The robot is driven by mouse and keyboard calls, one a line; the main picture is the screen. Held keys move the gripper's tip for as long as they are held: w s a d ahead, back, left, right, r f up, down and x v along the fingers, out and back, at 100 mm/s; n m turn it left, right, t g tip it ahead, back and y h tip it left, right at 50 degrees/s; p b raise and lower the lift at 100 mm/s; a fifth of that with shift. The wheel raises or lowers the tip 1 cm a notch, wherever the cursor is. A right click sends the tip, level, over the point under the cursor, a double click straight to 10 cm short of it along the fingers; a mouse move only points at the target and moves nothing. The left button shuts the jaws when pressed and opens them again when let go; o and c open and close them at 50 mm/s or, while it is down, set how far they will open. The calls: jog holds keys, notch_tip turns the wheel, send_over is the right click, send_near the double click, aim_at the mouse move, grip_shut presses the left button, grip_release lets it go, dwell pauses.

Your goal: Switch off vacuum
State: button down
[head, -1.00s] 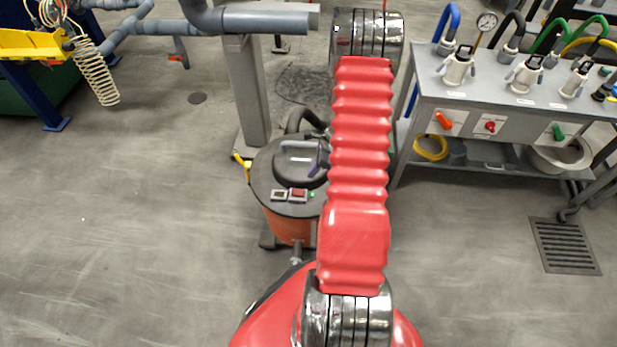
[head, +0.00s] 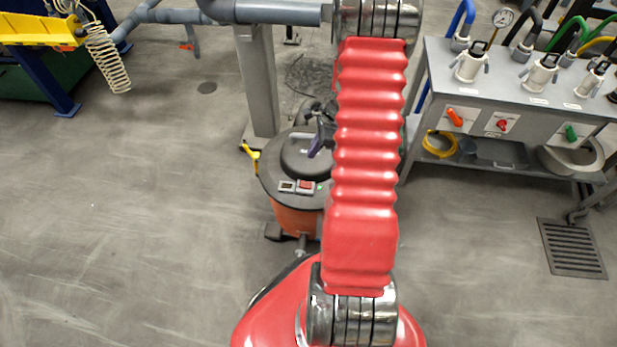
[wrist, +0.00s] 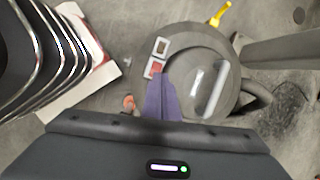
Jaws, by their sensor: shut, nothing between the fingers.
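The vacuum (head: 295,218) has an orange drum and a round dark lid, and stands left of my arm in the head view. A red switch (head: 305,187) and a dark switch (head: 287,186) with a pale frame sit side by side on the lid's near edge. The wrist view also shows the red switch (wrist: 154,67) and the dark switch (wrist: 161,46). My gripper (wrist: 160,82) is shut and empty, its purple fingers over the lid with tips close to the red switch in the picture. Contact cannot be told. My arm hides the lid's right side in the head view.
A grey post (head: 257,85) stands behind the vacuum, with a yellow tool (head: 251,156) beside it. A grey bench (head: 432,85) with hoses and coloured valves stands to the right. The floor (head: 130,230) at left is clear.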

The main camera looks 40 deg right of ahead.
jog(key=w+a+r+n+h, duration=0.1)
jog(key=w+a+r+n, duration=0.1)
jog(key=a+r+n, duration=1.4)
jog(key=s+a+r+n+t+h, duration=0.1)
jog(key=s+a+r+n+t, duration=0.1)
jog(key=s+a+r+n, duration=0.7)
jog(key=s+a+r, duration=0.7)
jog(key=a+r, duration=0.1)
jog(key=r, duration=0.1)
jog(key=shift+r+n, duration=0.2)
jog(key=shift+n, duration=0.2)
jog(key=shift+a, duration=0.2)
